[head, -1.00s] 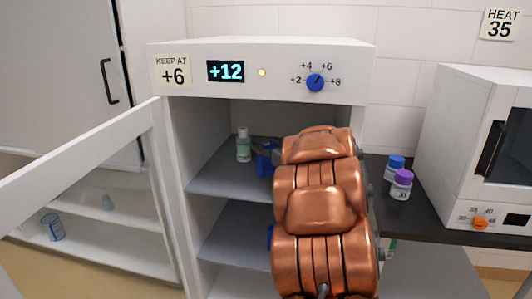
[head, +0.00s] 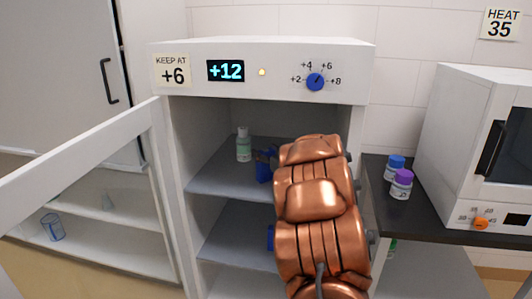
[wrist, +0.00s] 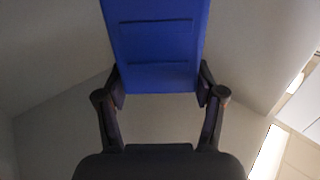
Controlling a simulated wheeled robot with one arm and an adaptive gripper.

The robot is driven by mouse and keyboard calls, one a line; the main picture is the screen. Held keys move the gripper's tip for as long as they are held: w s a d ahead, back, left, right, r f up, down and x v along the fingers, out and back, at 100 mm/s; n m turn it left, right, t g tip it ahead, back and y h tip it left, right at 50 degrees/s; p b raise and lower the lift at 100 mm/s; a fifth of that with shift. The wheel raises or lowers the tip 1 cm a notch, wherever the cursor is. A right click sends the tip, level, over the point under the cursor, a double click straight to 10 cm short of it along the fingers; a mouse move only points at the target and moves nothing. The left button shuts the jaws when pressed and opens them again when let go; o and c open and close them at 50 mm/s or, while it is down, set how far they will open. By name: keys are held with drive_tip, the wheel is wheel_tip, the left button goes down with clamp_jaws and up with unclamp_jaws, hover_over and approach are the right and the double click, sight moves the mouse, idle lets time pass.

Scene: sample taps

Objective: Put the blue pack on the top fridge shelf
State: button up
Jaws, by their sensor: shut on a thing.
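The blue pack (wrist: 155,45) is between my gripper's (wrist: 160,88) two dark fingers in the wrist view, and the gripper is shut on it. In the head view the blue pack (head: 264,168) shows at the top fridge shelf (head: 220,178), partly hidden by my arm. I cannot tell whether its base touches the shelf. A white bottle with a green label (head: 244,147) stands on that shelf to its left. The fridge (head: 262,70) is open; its display reads +12.
The open fridge door (head: 90,160) stands at the left. Another blue thing (head: 270,237) shows at the lower shelf, mostly hidden by my arm. Bottles with a blue cap (head: 396,162) and a purple cap (head: 402,180) stand on the dark counter beside the white heater (head: 460,140).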

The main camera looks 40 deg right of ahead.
drive_tip(key=shift+f, duration=0.1)
drive_tip(key=o, duration=1.7)
drive_tip(key=shift+r, duration=0.2)
drive_tip(key=s+a, duration=0.2)
drive_tip(key=s, duration=0.9)
drive_tip(key=shift+s, duration=0.4)
drive_tip(key=shift+w+a, duration=0.1)
